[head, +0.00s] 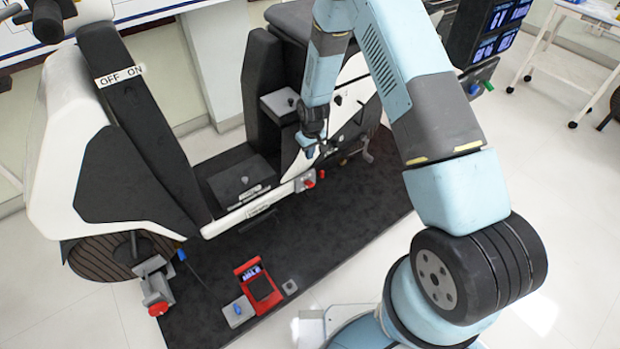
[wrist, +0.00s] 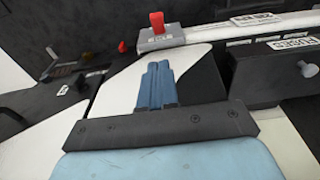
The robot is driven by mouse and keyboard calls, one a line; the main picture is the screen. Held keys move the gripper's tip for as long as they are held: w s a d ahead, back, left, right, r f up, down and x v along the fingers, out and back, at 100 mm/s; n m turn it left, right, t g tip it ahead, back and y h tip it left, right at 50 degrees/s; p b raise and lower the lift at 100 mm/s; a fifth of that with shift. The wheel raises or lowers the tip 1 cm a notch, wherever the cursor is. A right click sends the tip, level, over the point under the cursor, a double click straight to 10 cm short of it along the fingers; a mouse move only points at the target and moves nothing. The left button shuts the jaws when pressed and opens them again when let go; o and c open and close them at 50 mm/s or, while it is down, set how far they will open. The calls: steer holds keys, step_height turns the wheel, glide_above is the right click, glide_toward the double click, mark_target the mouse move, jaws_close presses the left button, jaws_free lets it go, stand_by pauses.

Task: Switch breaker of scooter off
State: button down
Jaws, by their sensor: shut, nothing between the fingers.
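The scooter (head: 95,165) is white and black and stands on a dark mat. A grey switch block with a red lever (head: 309,182) sits low on its near side, and I take it for the breaker. In the wrist view the red lever (wrist: 157,20) stands up from the grey block (wrist: 160,39), whose small label I cannot read surely. My gripper (head: 310,150) is beside the scooter's body, a little above and behind the block. In the wrist view its blue fingers (wrist: 156,78) are together, empty, pointing toward the block and apart from it.
A panel labelled FUSES (wrist: 285,65) with a round knob lies right of my fingers. A red device (head: 258,287) and a grey clamp with a red knob (head: 154,285) are at the mat's front. An OFF ON label (head: 119,76) is on the scooter's front column.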

stand_by(0.3)
glide_above(309, 183)
steer(key=f, duration=0.7)
steer(key=w+f, duration=0.1)
steer(key=f, duration=0.2)
steer(key=shift+a+f, duration=0.15)
steer(key=shift+a, duration=0.05)
steer(key=shift+s+d+f, duration=0.15)
steer(key=shift+s+f, duration=0.1)
steer(key=shift+f, duration=0.25)
steer(key=shift+s+d+f, duration=0.15)
steer(key=shift+s+f, duration=0.1)
steer(key=shift+f, duration=0.25)
steer(key=shift+s+d+f, duration=0.2)
steer(key=shift+s+f, duration=0.05)
steer(key=shift+f, duration=0.4)
steer(key=shift+a, duration=0.15)
